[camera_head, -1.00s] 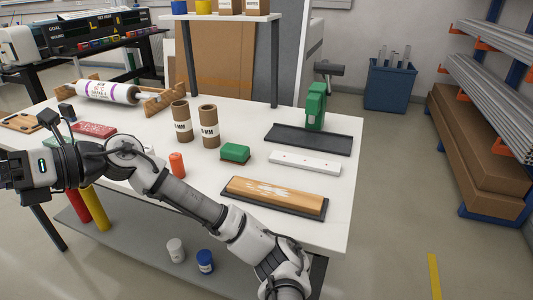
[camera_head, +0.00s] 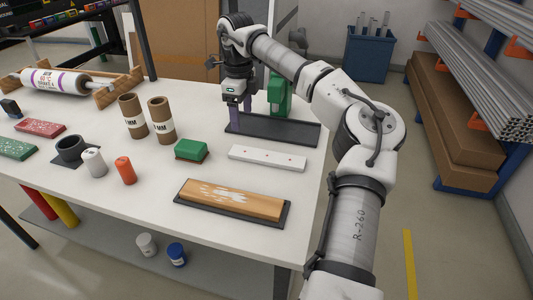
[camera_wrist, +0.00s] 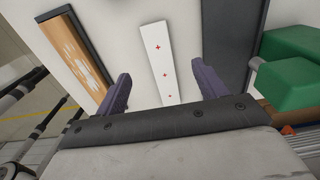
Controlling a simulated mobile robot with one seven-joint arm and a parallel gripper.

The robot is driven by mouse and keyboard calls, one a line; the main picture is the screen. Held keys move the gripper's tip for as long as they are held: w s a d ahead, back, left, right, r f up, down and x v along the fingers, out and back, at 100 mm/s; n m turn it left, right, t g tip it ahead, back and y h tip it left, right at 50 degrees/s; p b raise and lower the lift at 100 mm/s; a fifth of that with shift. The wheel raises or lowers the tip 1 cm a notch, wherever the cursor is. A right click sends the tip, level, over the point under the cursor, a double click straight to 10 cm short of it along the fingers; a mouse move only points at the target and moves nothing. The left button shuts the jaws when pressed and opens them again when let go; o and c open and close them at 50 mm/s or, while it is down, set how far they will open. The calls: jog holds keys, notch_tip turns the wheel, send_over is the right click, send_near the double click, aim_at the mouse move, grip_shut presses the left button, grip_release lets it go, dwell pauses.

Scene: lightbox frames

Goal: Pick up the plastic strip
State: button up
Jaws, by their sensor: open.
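The plastic strip is a white flat bar (camera_head: 266,158) with small red marks, lying on the white table in front of the dark tray. In the wrist view the strip (camera_wrist: 158,62) shows between the two purple fingers, beyond their tips. My gripper (camera_head: 238,118) is open and empty, pointing down, and appears by the left end of the dark tray in the head view. Its fingers (camera_wrist: 162,84) are spread apart in the wrist view. Nothing is held, and the strip appears apart from the fingers. The exact height above the table is hard to tell.
A dark tray (camera_head: 290,133) with a green stand (camera_head: 279,95) is behind the strip. A green block (camera_head: 191,149) is left of it, and a wooden board on a dark base (camera_head: 230,201) is in front. Brown tubes (camera_head: 161,121) stand further left.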

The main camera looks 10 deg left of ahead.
send_over(246, 151)
jog(key=f, duration=0.6)
jog(key=shift+a+f+p, duration=0.1)
jog(key=shift+a+p, duration=0.25)
jog(key=f, duration=0.1)
jog(key=f+p, duration=0.1)
jog(key=f, duration=0.2)
jog(key=shift+s+d+f+p, duration=0.1)
jog(key=shift+d+f+p, duration=0.05)
jog(key=shift+d+p, duration=0.2)
jog(key=shift+f, duration=0.5)
jog(key=c, duration=1.1)
jog(key=shift+r, duration=0.15)
